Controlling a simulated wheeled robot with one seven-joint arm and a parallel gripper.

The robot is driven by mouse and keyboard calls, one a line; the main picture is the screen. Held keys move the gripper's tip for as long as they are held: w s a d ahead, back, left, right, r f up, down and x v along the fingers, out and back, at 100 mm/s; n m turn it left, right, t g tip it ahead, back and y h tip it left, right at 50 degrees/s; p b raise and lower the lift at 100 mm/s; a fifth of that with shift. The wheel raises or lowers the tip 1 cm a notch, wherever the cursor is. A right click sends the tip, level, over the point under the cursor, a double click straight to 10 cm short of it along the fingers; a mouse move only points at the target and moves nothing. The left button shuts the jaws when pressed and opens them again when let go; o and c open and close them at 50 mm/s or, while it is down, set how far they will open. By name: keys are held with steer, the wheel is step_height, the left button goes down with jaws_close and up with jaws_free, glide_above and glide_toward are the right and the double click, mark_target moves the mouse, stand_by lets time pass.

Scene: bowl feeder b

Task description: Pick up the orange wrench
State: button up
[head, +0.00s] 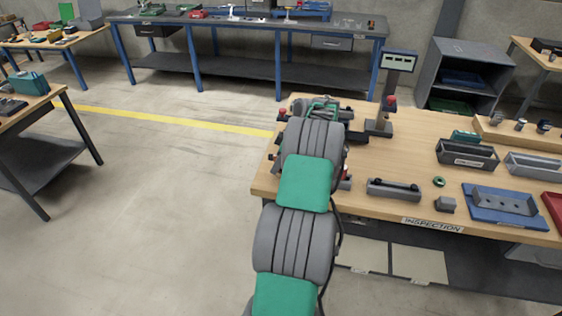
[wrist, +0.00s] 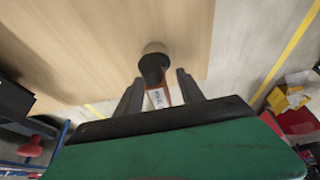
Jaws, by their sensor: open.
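In the wrist view, an orange piece with a white label (wrist: 158,98) shows between the fingers of my gripper (wrist: 159,78). I take it for the orange wrench, but most of its shape is hidden. A dark round part (wrist: 153,69) stands at its far end, just beyond the fingertips, over the wooden tabletop. My gripper is open, with one finger on each side of the orange piece. I cannot tell whether either finger touches it. In the head view, my own arm hides the gripper, and I cannot make out the wrench there.
The wooden inspection table (head: 405,140) holds a dark tray with a bar (head: 394,190), a green ring (head: 439,182), a blue tray (head: 480,211) and dark bins (head: 467,155). A display on a post (head: 398,61) stands at its back. Open floor (head: 150,190) lies left.

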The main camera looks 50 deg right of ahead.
jaws_close()
stand_by(0.3)
stand_by(1.1)
